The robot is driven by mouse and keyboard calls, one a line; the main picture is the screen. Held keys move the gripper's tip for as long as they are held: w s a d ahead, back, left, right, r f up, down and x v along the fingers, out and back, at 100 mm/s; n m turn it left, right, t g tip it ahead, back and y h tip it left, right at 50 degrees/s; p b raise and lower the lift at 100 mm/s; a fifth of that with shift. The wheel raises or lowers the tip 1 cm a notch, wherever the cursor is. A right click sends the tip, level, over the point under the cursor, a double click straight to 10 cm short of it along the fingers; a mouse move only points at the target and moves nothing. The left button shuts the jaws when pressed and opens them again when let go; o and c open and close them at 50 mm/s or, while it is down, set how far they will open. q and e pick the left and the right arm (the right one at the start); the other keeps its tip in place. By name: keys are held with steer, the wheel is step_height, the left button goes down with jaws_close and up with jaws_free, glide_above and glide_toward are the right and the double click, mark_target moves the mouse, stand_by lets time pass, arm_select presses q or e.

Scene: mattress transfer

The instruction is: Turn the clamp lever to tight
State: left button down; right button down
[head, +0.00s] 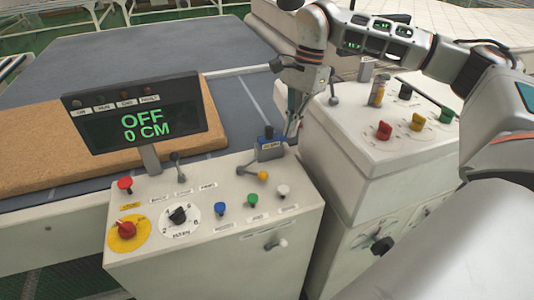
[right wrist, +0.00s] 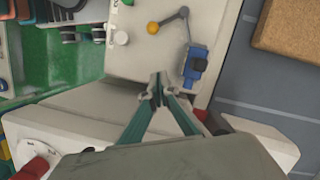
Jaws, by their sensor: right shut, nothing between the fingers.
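A lever with a yellow ball end (head: 263,176) lies on top of the light control cabinet, pointing right; its ball also shows in the right wrist view (right wrist: 153,28). I cannot read a tight mark beside it. A blue device with a grey body (head: 268,150) stands just behind the lever; in the right wrist view it (right wrist: 195,66) is right of my fingertips. My right gripper (head: 292,128) hangs pointing down by the cabinet's back right corner. In the right wrist view its fingertips (right wrist: 158,86) are together and empty, apart from the lever. My left gripper is out of view.
The cabinet (head: 215,258) carries a display (head: 133,115) reading OFF, 0 CM, a red stop button (head: 127,230), a black dial (head: 178,215) and several coloured knobs. A second cabinet (head: 345,140) stands close on the right. A tan mattress (head: 35,150) lies behind.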

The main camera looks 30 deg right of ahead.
mark_target(255, 174)
steer(key=x, duration=0.9)
steer(key=shift+s+a+f, duration=0.1)
steer(key=shift+s+a, duration=0.05)
steer(key=a, duration=0.3)
steer(key=shift+s+p, duration=0.2)
steer(key=shift+p, duration=0.2)
steer(key=shift+s+a, duration=0.1)
steer(key=shift+a, duration=0.4)
